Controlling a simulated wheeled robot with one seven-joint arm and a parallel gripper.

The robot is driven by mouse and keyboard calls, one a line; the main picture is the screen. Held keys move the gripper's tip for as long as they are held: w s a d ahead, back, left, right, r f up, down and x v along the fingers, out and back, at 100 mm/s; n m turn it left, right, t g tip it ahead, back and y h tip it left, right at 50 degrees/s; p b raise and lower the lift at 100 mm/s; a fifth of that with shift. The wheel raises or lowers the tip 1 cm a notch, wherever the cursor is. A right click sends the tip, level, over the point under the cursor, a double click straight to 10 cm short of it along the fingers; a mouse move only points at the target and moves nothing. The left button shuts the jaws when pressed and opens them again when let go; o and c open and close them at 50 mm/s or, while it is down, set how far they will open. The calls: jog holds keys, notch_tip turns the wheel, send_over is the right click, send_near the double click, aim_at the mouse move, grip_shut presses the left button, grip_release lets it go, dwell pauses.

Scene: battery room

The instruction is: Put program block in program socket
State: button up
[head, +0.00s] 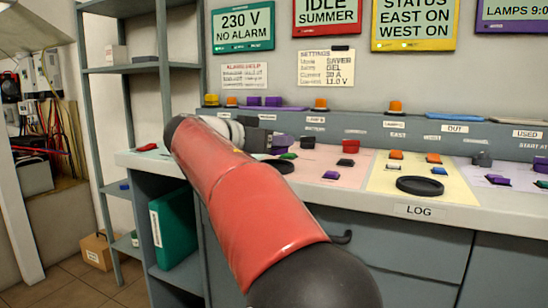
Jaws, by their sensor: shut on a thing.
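My gripper (274,141) is at the left part of the console, partly hidden behind my red arm. It is shut on a purple block (284,142), which is small and partly covered by the dark fingers. The block is over or close to the pink panel (318,178); I cannot tell whether it touches anything. No label reading program can be made out, so I cannot tell which place is the program socket.
Coloured blocks stand on the pink panel and the yellow panel (388,187), with a black ring (420,186) on the yellow one. More purple blocks (272,101) sit on the ledge behind. Shelves (128,69) stand at left. A green binder (172,229) is below the worktop.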

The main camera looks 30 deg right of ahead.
aim_at(274, 152)
jog(key=shift+f, duration=1.6)
jog(key=shift+f+b, duration=0.15)
jog(key=shift+b, duration=0.2)
jog(key=o, duration=1)
jog(key=shift+r, duration=0.2)
jog(key=v, duration=1.2)
jog(key=shift+f, duration=0.1)
